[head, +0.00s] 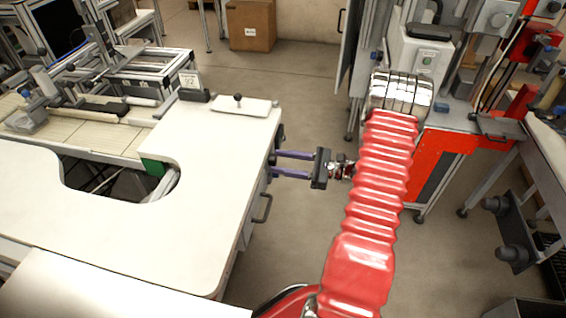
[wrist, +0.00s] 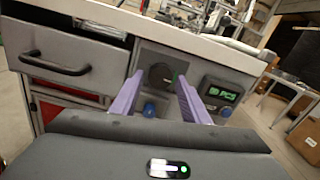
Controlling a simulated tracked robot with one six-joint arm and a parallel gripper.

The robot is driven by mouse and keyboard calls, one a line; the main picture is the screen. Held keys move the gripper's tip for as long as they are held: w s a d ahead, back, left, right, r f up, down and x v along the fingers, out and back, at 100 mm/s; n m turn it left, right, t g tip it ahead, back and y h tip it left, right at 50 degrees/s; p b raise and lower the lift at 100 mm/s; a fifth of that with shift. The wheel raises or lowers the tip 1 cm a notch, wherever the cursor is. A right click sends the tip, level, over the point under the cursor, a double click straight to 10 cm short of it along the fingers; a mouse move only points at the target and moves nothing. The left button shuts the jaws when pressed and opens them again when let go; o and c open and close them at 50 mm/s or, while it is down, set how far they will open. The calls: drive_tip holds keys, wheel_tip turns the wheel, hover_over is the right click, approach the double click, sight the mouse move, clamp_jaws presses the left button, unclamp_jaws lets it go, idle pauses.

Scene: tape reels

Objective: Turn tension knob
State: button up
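A dark round knob (wrist: 160,75) sits on a grey panel in the front of the white-topped bench, in the wrist view. It is most likely the tension knob. My gripper (head: 275,163) reaches the bench's side from the right in the head view. Its two purple fingers are apart, and in the wrist view the gripper (wrist: 160,79) has one fingertip on each side of the knob. Gaps show between knob and fingers, so it looks open. I cannot tell how far the tips reach past the knob's face. In the head view the knob is not clearly visible.
A blue knob (wrist: 149,108) lies below the dark one. Right of it is a box with a green display (wrist: 222,93) and another blue knob (wrist: 226,112). A drawer with a black handle (wrist: 54,64) is at left. The white benchtop (head: 218,160) overhangs the panel.

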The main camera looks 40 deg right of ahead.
drive_tip(key=shift+o, duration=0.8)
drive_tip(key=shift+d, duration=0.1)
drive_tip(key=v, duration=1.3)
drive_tip(key=shift+s+d, duration=0.2)
drive_tip(key=shift+s, duration=0.1)
